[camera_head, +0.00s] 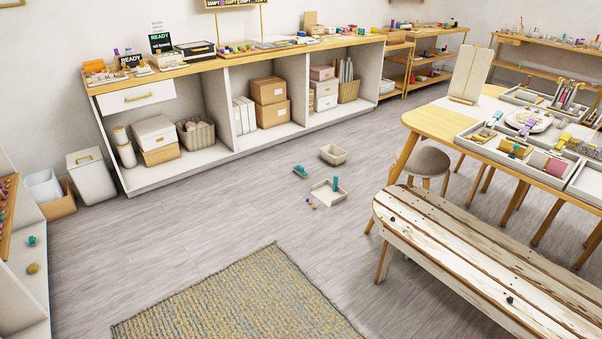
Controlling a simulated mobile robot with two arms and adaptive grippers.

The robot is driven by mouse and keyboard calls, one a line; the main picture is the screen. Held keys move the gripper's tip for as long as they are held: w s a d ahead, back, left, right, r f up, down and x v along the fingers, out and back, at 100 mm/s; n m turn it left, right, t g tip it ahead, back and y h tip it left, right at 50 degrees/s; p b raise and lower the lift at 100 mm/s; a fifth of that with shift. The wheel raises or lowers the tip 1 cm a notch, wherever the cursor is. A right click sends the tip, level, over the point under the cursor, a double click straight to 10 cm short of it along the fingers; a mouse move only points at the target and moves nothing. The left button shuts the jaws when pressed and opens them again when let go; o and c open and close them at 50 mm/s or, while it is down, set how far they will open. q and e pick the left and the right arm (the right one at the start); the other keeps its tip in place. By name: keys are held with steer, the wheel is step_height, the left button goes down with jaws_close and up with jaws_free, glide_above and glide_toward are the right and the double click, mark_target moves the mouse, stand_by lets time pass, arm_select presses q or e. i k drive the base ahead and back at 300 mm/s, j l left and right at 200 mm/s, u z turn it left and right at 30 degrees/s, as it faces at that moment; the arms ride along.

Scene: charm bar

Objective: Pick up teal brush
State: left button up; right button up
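A small teal item (300,171) lies on the floor in the middle of the head view; it may be the teal brush, but it is too small to tell. Another teal piece (336,184) stands upright at the shallow white tray (326,198) on the floor, just right of it. More teal pieces show on the table at the right, one of them (494,118) near the table's left end. I cannot tell for sure which is the brush. Neither of my grippers is in view.
A woven rug (235,300) covers the front floor. A wooden bench (480,255), a stool (428,160) and the table (432,122) block the right.

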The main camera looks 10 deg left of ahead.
mark_target(298, 168)
steer(key=i+j, duration=0.15)
steer(key=i, duration=0.3)
steer(key=i+j, duration=0.15)
steer(key=i, duration=0.3)
steer(key=i+j, duration=0.1)
steer(key=i, duration=0.4)
